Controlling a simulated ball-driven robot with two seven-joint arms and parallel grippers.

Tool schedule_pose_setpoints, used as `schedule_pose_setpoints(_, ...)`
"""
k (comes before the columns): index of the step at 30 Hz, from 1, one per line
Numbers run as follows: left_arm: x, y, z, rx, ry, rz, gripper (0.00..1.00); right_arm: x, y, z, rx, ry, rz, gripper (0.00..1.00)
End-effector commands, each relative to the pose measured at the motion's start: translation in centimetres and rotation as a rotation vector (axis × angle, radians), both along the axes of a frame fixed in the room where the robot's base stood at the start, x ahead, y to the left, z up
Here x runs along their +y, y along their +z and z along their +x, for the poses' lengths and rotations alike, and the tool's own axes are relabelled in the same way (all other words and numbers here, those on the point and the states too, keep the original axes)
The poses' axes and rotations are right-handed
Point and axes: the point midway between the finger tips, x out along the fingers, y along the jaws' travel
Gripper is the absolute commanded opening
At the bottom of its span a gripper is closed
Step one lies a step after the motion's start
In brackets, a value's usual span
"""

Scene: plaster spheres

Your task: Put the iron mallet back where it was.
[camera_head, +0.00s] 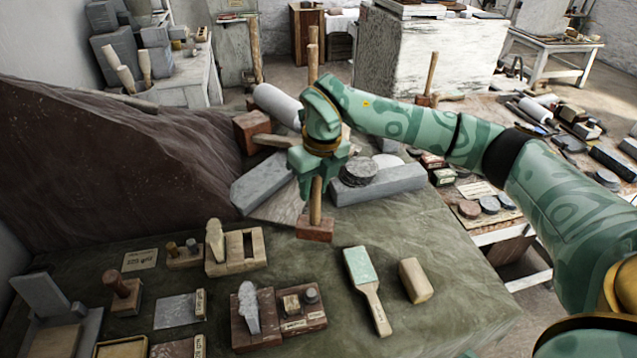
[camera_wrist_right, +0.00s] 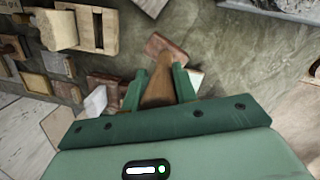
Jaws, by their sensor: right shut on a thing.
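My right gripper (camera_head: 312,178) is shut on the wooden handle of a mallet (camera_head: 316,203) in the head view. The mallet is upright, handle up, with a reddish-brown block head (camera_head: 315,229) at its lower end. The head is at or just above the green cloth; I cannot tell if it touches. In the right wrist view the handle (camera_wrist_right: 158,85) lies between the two fingers (camera_wrist_right: 156,92), with the head (camera_wrist_right: 166,45) beyond. I cannot tell from its colour whether the head is iron. My left gripper is not in view.
Grey stone blocks (camera_head: 385,184) and round discs (camera_head: 358,171) stand just behind the mallet. A green-faced wooden float (camera_head: 361,268) and a wooden block (camera_head: 415,280) lie at front right. Wooden blocks and a slotted wooden tool (camera_head: 237,254) fill the left. The cloth (camera_head: 300,265) is clear around the mallet's front.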

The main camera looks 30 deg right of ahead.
Motion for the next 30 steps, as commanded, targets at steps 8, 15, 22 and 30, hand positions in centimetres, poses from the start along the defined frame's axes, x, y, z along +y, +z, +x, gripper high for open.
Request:
schedule_pose_setpoints(8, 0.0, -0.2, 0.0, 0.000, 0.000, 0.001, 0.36, -0.1, -1.7, 0.8, -0.002, 0.001, 0.002, 0.00)
schedule_pose_setpoints(15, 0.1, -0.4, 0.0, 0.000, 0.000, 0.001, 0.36, -0.1, -3.8, 0.9, -0.005, 0.000, 0.003, 0.00)
schedule_pose_setpoints(22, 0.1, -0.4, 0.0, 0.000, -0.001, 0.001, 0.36, -0.1, -3.8, 0.9, -0.005, 0.000, 0.002, 0.00)
schedule_pose_setpoints(30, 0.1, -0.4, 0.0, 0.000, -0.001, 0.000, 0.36, -0.1, -4.2, 0.8, 0.000, 0.000, 0.000, 0.50)
